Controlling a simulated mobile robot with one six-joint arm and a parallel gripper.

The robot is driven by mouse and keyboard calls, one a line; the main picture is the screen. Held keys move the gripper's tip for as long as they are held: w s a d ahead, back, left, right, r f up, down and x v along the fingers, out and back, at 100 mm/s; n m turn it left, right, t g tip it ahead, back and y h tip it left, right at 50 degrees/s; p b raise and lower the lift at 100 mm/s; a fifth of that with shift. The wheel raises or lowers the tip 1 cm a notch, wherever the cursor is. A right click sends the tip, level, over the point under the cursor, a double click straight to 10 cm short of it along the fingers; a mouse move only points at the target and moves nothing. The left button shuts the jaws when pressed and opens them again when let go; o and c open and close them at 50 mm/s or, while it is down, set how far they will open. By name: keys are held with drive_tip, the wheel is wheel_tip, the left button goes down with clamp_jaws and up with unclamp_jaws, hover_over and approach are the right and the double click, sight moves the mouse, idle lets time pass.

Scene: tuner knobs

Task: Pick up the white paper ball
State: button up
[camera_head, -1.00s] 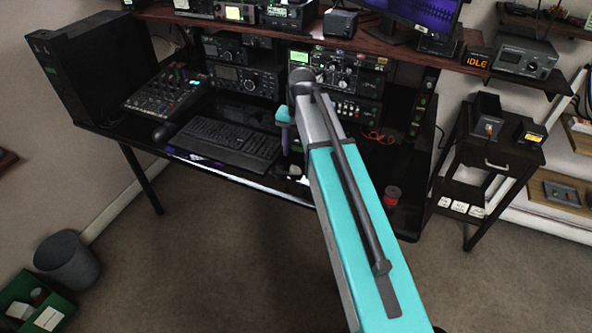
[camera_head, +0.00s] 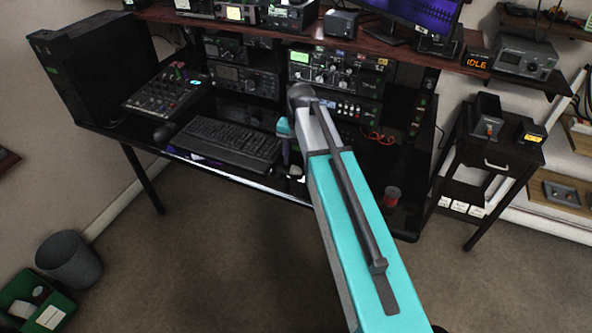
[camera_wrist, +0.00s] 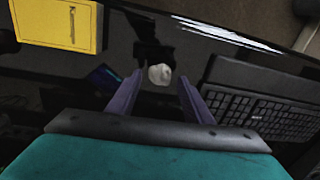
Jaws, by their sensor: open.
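The white paper ball (camera_wrist: 159,75) is a small crumpled white lump on the glossy black desk (camera_wrist: 205,62) in the wrist view. My gripper (camera_wrist: 160,78) is open, with its two dark purple fingers on the left and right of the ball in the picture. I cannot tell how far above the desk the fingertips are, and no finger visibly touches the ball. In the head view my gripper (camera_head: 286,150) points down over the desk just right of the keyboard.
A black keyboard (camera_wrist: 262,95) lies close to the right finger; it also shows in the head view (camera_head: 225,142). A yellow object (camera_wrist: 58,22) is at the upper left of the wrist view. Radio units (camera_head: 335,75) stand behind my arm. A red spool-like item (camera_head: 392,195) is on the desk's right.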

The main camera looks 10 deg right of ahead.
sight(296, 168)
drive_tip(key=shift+w+f, duration=0.1)
drive_tip(key=shift+f, duration=1.65)
drive_tip(key=shift+c, duration=0.3)
drive_tip(key=c, duration=0.8)
